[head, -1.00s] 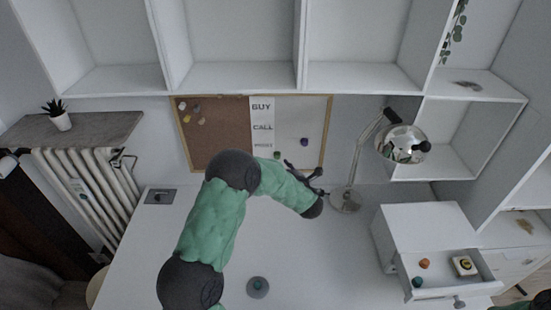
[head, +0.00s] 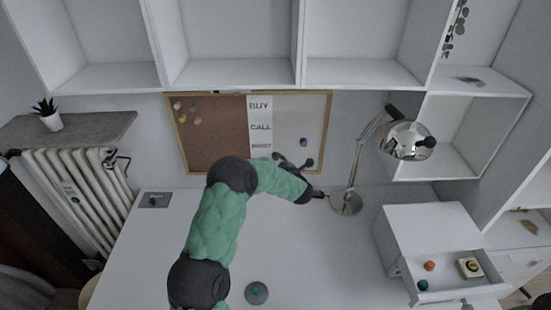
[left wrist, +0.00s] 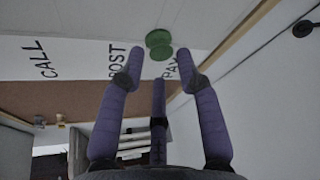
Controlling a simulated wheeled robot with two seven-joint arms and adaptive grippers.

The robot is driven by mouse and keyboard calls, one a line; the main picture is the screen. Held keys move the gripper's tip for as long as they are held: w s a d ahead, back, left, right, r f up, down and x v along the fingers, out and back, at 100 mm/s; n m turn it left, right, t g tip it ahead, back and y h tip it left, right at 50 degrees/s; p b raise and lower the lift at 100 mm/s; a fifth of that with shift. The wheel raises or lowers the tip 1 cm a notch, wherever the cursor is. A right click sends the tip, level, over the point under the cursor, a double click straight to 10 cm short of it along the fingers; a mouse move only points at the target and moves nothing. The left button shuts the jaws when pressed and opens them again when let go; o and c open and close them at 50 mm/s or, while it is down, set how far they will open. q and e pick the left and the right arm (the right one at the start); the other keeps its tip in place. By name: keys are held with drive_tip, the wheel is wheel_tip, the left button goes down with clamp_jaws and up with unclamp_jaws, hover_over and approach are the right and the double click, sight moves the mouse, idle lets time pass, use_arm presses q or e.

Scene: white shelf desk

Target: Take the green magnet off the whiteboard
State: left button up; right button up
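The whiteboard (head: 318,112) is the right half of a wood-framed board on the back wall, beside a strip of printed words. The green magnet (left wrist: 158,44) shows in the left wrist view on the word strip, beside the word "POST". My left gripper (left wrist: 159,68) is open, with one purple finger on each side just below the magnet and a third finger lower between them. The fingers do not appear closed on it. In the head view my left gripper (head: 295,163) is at the board's lower edge and the magnet is hidden there. My right gripper is out of view.
A purple magnet (head: 304,142) is on the whiteboard. The cork half (head: 215,140) holds several pins. A desk lamp (head: 347,203) stands close right of my left gripper. An open drawer (head: 455,289) with small items is at the right. The desk middle is mostly clear.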

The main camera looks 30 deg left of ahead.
sight(275, 156)
use_arm(q)
drive_tip(key=shift+x, duration=1.4)
drive_tip(key=shift+d, duration=0.1)
drive_tip(key=c, duration=0.6)
drive_tip(key=shift+o, duration=0.2)
drive_tip(key=shift+r, duration=0.2)
